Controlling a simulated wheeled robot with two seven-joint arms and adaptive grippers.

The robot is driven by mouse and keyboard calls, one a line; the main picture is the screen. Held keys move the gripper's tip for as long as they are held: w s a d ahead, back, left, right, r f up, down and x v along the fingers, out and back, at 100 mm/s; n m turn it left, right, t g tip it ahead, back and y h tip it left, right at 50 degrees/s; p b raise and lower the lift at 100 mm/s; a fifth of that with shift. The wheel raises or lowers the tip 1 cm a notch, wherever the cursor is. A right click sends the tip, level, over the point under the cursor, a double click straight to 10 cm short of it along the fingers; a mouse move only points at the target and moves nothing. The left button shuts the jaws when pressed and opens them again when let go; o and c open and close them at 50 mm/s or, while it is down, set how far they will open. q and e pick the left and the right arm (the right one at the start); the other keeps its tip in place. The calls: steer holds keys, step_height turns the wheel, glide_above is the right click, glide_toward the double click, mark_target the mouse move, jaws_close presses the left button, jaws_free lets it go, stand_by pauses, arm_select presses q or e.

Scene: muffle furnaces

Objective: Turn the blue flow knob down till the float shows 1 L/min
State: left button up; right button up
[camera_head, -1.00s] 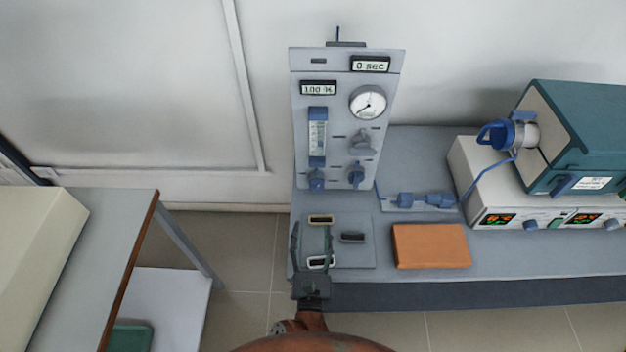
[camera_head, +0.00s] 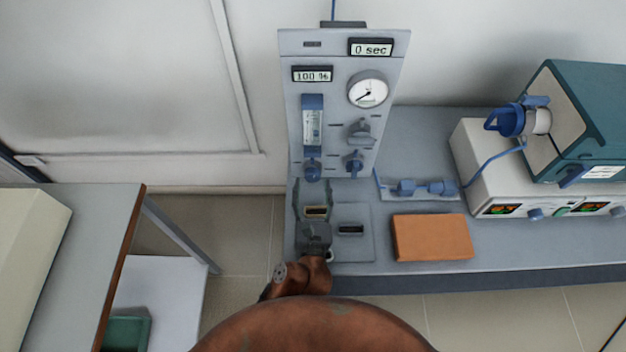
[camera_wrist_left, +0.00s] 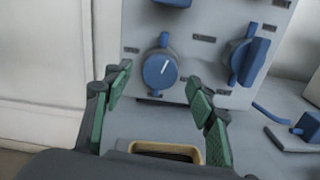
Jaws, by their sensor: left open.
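The blue flow knob (camera_head: 312,170) sits at the foot of the flow tube (camera_head: 312,126) on the grey panel. In the left wrist view the round knob (camera_wrist_left: 160,70) shows a white line pointing up and slightly right. The float's reading is too small to tell. My left gripper (camera_head: 313,190) is open and empty, just below and in front of the knob. In the left wrist view its green-padded fingers (camera_wrist_left: 158,84) stand apart, one to each side of the knob's lower part, with no clear contact. My right gripper is not in view.
Another blue knob (camera_head: 353,162) is close on the right, below a lever valve (camera_head: 360,131). An orange block (camera_head: 432,237) and furnace (camera_head: 588,130) stand to the right.

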arm_select(q)
steer(key=shift+w, duration=1.15)
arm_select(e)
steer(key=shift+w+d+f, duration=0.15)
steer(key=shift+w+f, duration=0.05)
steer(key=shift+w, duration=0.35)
arm_select(q)
steer(key=shift+c, duration=0.5)
steer(key=c, duration=1)
steer(key=shift+r+m+p, duration=0.2)
steer(key=shift+m+p, duration=0.1)
steer(key=shift+p, duration=0.25)
steer(key=m+p, duration=0.4)
steer(key=p, duration=0.3)
steer(key=shift+d+p, duration=0.1)
steer(key=shift+p, duration=0.2)
steer(key=shift+f+m+p, duration=0.2)
steer(key=shift+m+p, duration=0.5)
steer(key=shift+p, duration=0.1)
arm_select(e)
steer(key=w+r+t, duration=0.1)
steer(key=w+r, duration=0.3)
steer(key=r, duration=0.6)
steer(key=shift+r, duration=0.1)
